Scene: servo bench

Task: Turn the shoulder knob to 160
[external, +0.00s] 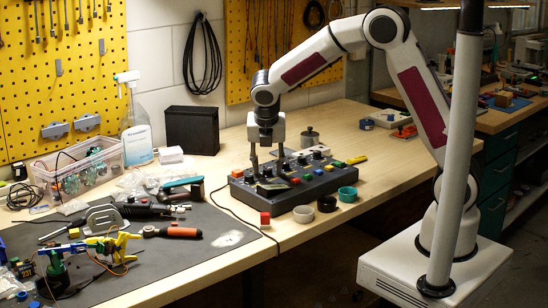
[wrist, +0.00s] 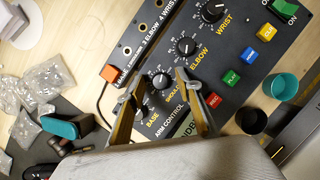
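The shoulder knob (wrist: 160,80) is a round black knob with white scale marks on the dark control box (wrist: 238,50). Its label is partly covered by a finger, and its exact setting is too small to read. My gripper (wrist: 160,84) is open, with one fingertip on each side of the knob in the wrist view. I cannot tell whether they touch it. In the external view my gripper (external: 267,169) points down over the left part of the control box (external: 318,193); the knob is not clear there.
The elbow knob (wrist: 187,46) and wrist knob (wrist: 213,12) sit in line beyond. Coloured buttons, including a red one (wrist: 213,99), lie to the right. A teal cup (external: 347,194) and a dark cup (external: 327,203) stand before the box. Tools crowd the mat at left.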

